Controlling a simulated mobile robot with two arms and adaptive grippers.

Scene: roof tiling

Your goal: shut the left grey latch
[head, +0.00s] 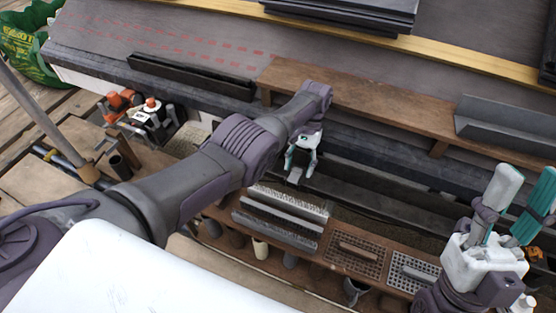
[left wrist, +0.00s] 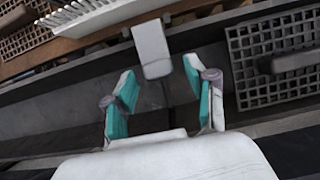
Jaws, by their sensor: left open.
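The left grey latch (left wrist: 151,45) is a pale grey tab at the edge of the dark gutter (left wrist: 60,125) in the left wrist view. It lies ahead of and between my left fingertips, and I see no contact. In the head view a small grey tab (head: 294,175) shows just below my left gripper (head: 302,165), apparently the same latch. My left gripper is open and empty over the gutter, and its teal-padded fingers also show in the left wrist view (left wrist: 163,98). My right gripper (head: 523,192) is raised at the right, fingers apart and empty, away from the latch.
A wooden plank (head: 385,105) runs above the gutter. Brushes (head: 280,215) and gridded floats (head: 355,255) lie on the wooden shelf in front. Dark tiles (head: 350,14) are stacked on the roof slope. An orange-and-white tool (head: 150,112) stands at left.

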